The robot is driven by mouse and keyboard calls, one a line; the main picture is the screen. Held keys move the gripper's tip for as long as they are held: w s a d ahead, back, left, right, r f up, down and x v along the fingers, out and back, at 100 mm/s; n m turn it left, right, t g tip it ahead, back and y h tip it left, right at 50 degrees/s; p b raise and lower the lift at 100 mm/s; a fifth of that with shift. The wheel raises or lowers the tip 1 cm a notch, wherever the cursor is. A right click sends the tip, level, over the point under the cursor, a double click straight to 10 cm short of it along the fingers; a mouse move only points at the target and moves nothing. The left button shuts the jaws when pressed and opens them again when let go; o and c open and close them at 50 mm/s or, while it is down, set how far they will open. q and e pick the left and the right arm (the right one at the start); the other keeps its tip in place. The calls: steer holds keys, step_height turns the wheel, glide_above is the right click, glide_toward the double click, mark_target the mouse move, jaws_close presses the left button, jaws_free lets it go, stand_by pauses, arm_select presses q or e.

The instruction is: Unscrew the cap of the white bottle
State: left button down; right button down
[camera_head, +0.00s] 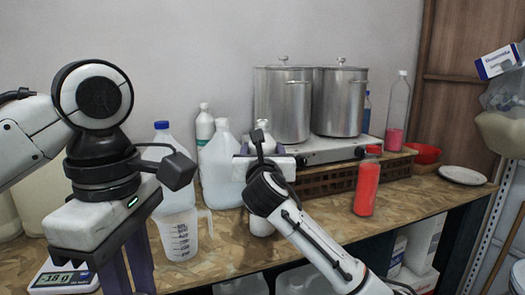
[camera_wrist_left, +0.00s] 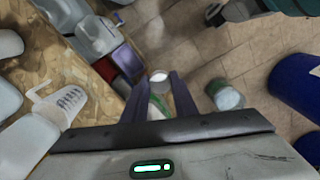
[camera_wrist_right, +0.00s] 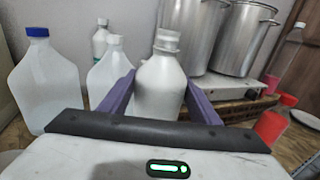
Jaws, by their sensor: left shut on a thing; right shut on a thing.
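The white bottle (camera_wrist_right: 160,88) stands upright between the fingers of my right gripper (camera_wrist_right: 160,95), which is shut on its body. In the head view my right gripper (camera_head: 264,165) covers the middle of the bottle (camera_head: 261,222); its base is at the table. The bottle's top is a stepped white neck. My left gripper (camera_head: 126,278) is at the left, fingers downward, well apart from the bottle. In the left wrist view a small round white cap (camera_wrist_left: 160,76) sits between the tips of my left gripper (camera_wrist_left: 158,84), which is shut on it.
A measuring jug (camera_head: 178,236) stands beside my left gripper, with a scale (camera_head: 65,277) at the front left. White jugs (camera_head: 222,165) stand behind. Steel pots (camera_head: 283,100) sit on a stove, and a red bottle (camera_head: 367,185) stands to the right. The front middle table is clear.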

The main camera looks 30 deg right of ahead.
steer(key=shift+r, duration=0.15)
steer(key=c, duration=0.6)
jaws_free()
steer(key=shift+f, duration=0.2)
steer(key=shift+c, duration=0.2)
